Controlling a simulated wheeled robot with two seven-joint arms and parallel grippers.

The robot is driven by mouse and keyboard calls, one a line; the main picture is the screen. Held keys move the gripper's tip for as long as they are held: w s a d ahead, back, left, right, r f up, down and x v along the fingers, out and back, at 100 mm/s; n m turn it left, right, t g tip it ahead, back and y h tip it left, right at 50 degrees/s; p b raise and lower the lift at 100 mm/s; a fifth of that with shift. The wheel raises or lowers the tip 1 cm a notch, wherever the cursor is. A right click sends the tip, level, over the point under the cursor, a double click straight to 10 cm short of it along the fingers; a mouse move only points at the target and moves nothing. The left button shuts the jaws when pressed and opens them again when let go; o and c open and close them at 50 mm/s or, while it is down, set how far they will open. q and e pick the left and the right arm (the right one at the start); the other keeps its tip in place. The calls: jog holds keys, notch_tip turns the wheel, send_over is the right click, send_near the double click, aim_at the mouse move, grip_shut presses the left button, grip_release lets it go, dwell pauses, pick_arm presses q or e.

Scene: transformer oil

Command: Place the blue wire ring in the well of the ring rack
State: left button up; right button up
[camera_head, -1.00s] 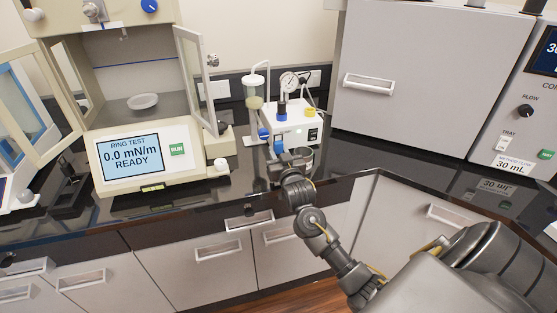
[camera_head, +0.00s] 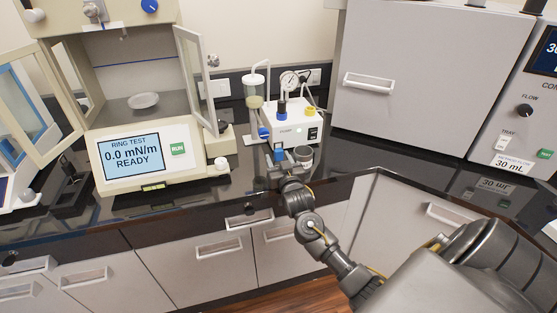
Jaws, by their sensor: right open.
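My right gripper (camera_head: 284,158) is open over the dark counter, in front of the white pump unit. A small clear cup (camera_head: 304,156) stands just right of its fingers; I cannot tell whether they touch. A blue part shows at the fingertips, but I cannot tell whether it belongs to the pump or is something else. I cannot make out the blue wire ring for certain. A low black stand (camera_head: 72,185) on the counter at the left may be the ring rack; its well is not clear. My left gripper is not in view.
The pump unit (camera_head: 289,122) is behind my gripper. A large grey cabinet (camera_head: 430,80) fills the right. Counter is clear right of the cup.

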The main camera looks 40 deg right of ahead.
jog(key=shift+r, duration=0.15)
jog(key=b+v, duration=0.1)
jog(key=v, duration=1.1)
jog(key=shift+b, duration=0.35)
